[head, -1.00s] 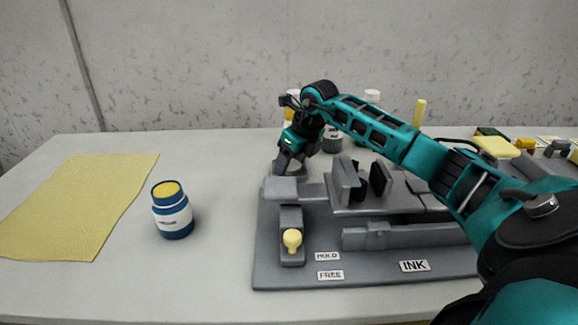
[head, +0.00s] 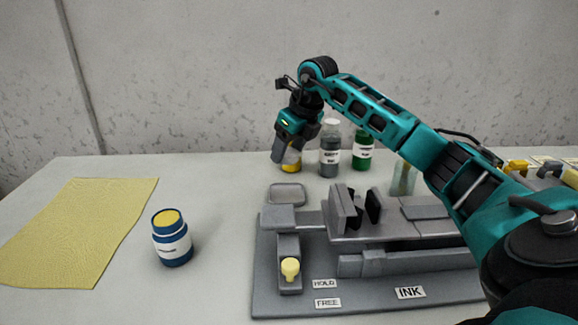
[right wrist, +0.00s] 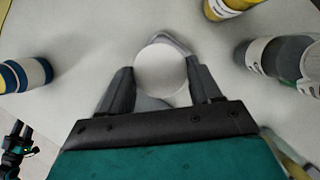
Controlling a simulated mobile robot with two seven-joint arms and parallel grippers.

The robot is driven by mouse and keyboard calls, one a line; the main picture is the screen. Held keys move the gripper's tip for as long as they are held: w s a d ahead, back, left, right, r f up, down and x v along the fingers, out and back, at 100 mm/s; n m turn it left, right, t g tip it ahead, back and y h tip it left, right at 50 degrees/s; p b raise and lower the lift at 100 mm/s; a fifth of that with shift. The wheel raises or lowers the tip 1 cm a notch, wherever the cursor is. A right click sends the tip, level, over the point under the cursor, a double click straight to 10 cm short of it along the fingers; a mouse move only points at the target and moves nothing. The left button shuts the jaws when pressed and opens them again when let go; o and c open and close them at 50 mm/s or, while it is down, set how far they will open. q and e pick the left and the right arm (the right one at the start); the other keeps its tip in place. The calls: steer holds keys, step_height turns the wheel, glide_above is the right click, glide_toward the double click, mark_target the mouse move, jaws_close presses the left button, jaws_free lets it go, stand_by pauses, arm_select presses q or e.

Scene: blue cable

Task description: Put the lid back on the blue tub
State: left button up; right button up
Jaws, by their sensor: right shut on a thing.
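The blue tub (head: 173,243) stands upright on the table, left of the grey fixture, its top showing yellow. It also shows at the left edge of the right wrist view (right wrist: 27,75). My right gripper (head: 283,160) is above the table behind the fixture, right of the tub and apart from it. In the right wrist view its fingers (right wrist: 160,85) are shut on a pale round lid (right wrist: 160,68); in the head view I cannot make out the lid. A small teal and black part at the lower left of the wrist view looks like my left gripper (right wrist: 17,138), too small to read.
A yellow bottle (head: 292,162), a grey bottle (head: 330,155) and a green bottle (head: 362,152) stand behind. A yellow mat (head: 80,230) lies left. The table between mat and fixture is otherwise clear.

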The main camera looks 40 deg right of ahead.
mark_target(288, 153)
arm_select(q)
step_height(288, 153, up, 2)
steer(key=shift+a+r+p, duration=0.15)
steer(key=shift+r+p, duration=0.05)
steer(key=shift+p, duration=0.8)
arm_select(e)
step_height(288, 153, up, 9)
steer(key=shift+r, duration=0.2)
steer(key=s+a+f+n+g+y, duration=0.1)
steer(key=a+f+n+g+y, duration=0.15)
steer(key=a+n, duration=0.55)
steer(key=a+f+n+g+y, duration=0.2)
steer(key=a+f+n, duration=0.1)
steer(key=a+n, duration=0.55)
steer(key=s+a+f+n+g+h, duration=0.4)
steer(key=s+a+n, duration=0.5)
steer(key=n, duration=0.9)
step_height(288, 153, down, 2)
steer(key=shift+s+a+g+h, duration=0.35)
steer(key=shift+a+h, duration=0.1)
steer(key=shift+a, duration=0.1)
arm_select(q)
steer(key=shift+c, duration=0.5)
arm_select(e)
steer(key=shift+w+n, duration=0.1)
steer(key=shift+n, duration=0.15)
arm_select(q)
steer(key=shift+r, duration=0.1)
arm_select(e)
steer(key=shift+a, duration=0.15)
